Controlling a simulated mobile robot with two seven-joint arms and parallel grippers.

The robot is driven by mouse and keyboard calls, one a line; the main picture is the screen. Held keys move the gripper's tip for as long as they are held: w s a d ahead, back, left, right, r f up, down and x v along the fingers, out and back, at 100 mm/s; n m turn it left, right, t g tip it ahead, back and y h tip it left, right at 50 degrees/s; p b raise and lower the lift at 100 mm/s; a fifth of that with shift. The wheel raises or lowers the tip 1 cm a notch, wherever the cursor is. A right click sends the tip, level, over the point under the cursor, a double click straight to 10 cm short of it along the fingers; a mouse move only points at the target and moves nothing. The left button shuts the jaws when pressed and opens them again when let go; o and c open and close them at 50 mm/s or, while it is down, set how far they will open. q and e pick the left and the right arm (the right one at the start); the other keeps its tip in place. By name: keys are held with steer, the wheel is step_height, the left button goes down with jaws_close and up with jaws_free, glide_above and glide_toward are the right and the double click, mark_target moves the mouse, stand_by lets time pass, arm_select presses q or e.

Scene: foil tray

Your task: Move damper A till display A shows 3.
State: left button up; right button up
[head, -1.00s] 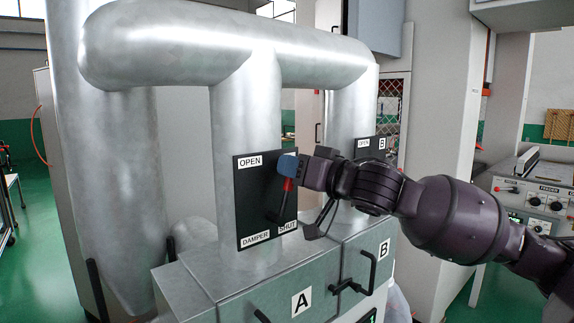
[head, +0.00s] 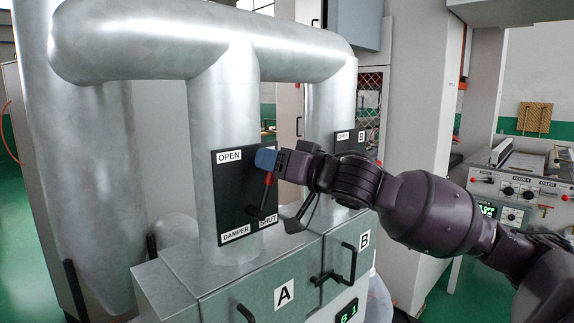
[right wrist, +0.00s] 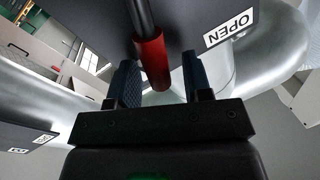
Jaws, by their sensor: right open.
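Damper A's black plate (head: 228,190) is on the left pipe, with OPEN at top and SHUT at lower right. Its lever has a red grip (head: 268,190) that points up, tilted slightly right. My right gripper (head: 265,158) is at the grip's upper end and hides the plate's upper right corner. In the right wrist view the red grip (right wrist: 152,65) lies between the two open fingers, with gaps showing beside it; the gripper is not closed on it. Display A is not in view. My left gripper is not in view.
Box A (head: 220,298) and box B (head: 345,245) have black handles below the plates. A green-digit display (head: 347,312) is partly cut off under box B. Damper B's plate (head: 347,148) is behind my right arm. A control panel (head: 515,190) stands at right.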

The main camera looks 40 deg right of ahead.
steer(key=v, duration=1)
steer(key=shift+s+b, duration=0.4)
steer(key=shift+b, duration=0.05)
steer(key=shift+d, duration=0.15)
stand_by(0.4)
